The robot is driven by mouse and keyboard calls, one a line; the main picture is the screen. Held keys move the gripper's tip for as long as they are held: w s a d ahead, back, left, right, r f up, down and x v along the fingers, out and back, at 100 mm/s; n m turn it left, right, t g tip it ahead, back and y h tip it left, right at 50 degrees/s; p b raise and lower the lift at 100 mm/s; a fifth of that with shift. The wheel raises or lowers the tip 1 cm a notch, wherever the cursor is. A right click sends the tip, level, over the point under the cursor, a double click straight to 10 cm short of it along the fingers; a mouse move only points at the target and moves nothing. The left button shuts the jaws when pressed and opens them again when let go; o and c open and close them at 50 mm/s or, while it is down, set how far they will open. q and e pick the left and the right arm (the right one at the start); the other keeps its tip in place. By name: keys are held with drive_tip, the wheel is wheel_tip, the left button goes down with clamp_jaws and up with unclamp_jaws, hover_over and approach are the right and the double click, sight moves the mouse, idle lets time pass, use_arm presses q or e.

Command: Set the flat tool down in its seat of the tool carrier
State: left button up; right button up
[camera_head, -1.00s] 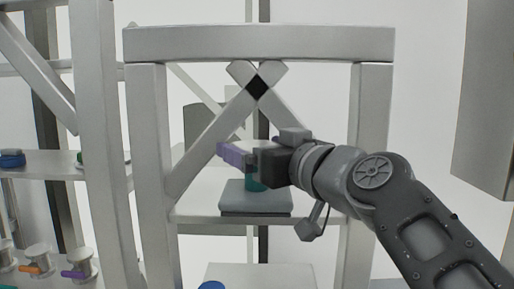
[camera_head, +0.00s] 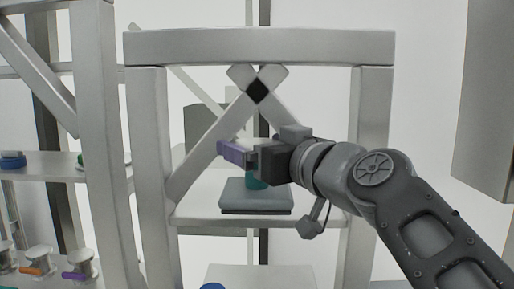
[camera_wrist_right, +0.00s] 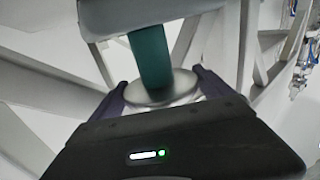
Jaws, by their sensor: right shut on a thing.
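The flat tool shows in the head view as a grey slab (camera_head: 255,194) with a teal stem (camera_head: 256,181) on top. In the right wrist view the slab (camera_wrist_right: 140,15), the teal stem (camera_wrist_right: 149,58) and a round silver knob (camera_wrist_right: 170,90) show in line. My right gripper (camera_head: 250,152) has its purple fingers on either side of the knob, shut on it. The slab hangs level at the shelf, with a dark band below its front edge. I cannot tell whether it touches the shelf. I cannot make out the tool carrier for certain. My left gripper is not in view.
A white frame with crossed braces (camera_head: 215,140) surrounds the shelf (camera_head: 200,213). A side shelf (camera_head: 60,166) at the left holds small coloured things. Below it are clamps with orange (camera_head: 36,269) and purple (camera_head: 75,275) parts. A white box (camera_head: 275,274) is below the shelf.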

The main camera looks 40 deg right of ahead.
drive_tip(key=shift+r+p, duration=0.55)
drive_tip(key=shift+r, duration=0.65)
